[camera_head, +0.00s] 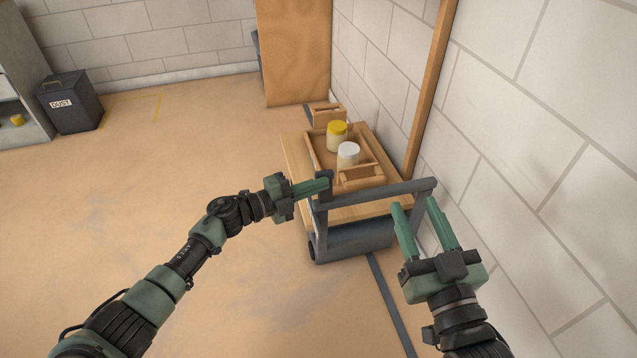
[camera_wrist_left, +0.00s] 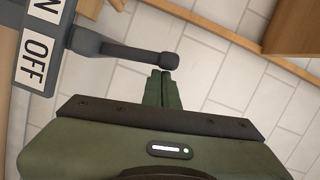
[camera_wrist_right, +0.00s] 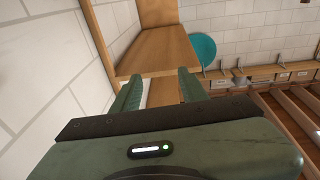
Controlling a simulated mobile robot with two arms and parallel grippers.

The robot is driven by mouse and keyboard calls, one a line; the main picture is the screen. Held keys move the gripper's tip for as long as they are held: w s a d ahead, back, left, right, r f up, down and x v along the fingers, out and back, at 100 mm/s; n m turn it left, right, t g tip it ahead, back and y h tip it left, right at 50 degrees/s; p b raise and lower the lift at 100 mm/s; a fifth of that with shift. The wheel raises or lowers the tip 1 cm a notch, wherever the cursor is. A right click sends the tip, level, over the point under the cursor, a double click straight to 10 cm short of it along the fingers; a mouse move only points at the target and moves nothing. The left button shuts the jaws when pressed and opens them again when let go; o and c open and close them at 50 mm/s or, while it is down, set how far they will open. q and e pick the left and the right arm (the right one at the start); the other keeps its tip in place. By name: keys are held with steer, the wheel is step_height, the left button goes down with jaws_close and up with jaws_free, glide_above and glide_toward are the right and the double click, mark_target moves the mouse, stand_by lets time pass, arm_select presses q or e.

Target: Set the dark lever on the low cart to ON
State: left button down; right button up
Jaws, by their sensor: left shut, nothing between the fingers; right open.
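The low cart (camera_head: 291,152) stands against the right wall, with a dark grey push frame (camera_head: 375,192) at its near end. In the left wrist view, the dark lever (camera_wrist_left: 125,52) sticks out sideways from a white plate (camera_wrist_left: 37,62) reading OFF, with a partly cut-off label ending in N above it. The lever ends in a round knob. My left gripper (camera_head: 326,184) is shut and empty, its fingertips (camera_wrist_left: 160,75) just beside the knob; I cannot tell whether they touch. My right gripper (camera_head: 413,204) is open and empty, right of the frame.
A wooden tray (camera_head: 317,152) on the cart holds a yellow-lidded jar (camera_head: 337,136) and a white-lidded jar (camera_head: 348,155). A wooden post (camera_head: 430,90) leans by the wall. A dark DUST bin (camera_head: 70,103) stands far left. The floor left of the cart is clear.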

arm_select(q)
steer(key=shift+w+a+r+n+p, duration=0.15)
steer(key=shift+w+a+n+p, duration=0.15)
steer(key=shift+w+n+p, duration=0.35)
steer(key=shift+w+n+g, duration=0.15)
steer(key=shift+n+g, duration=0.15)
steer(key=shift+n, duration=0.05)
steer(key=shift+w+a, duration=0.1)
steer(key=shift+w, duration=0.2)
arm_select(e)
step_height(320, 180, down, 6)
steer(key=d+g+h, duration=0.1)
steer(key=g, duration=0.2)
steer(key=shift+s+f+g, duration=0.25)
steer(key=shift+s+g, duration=0.15)
arm_select(q)
steer(key=shift+w+a, duration=0.1)
steer(key=shift+w, duration=0.05)
arm_select(e)
steer(key=shift+r, duration=0.1)
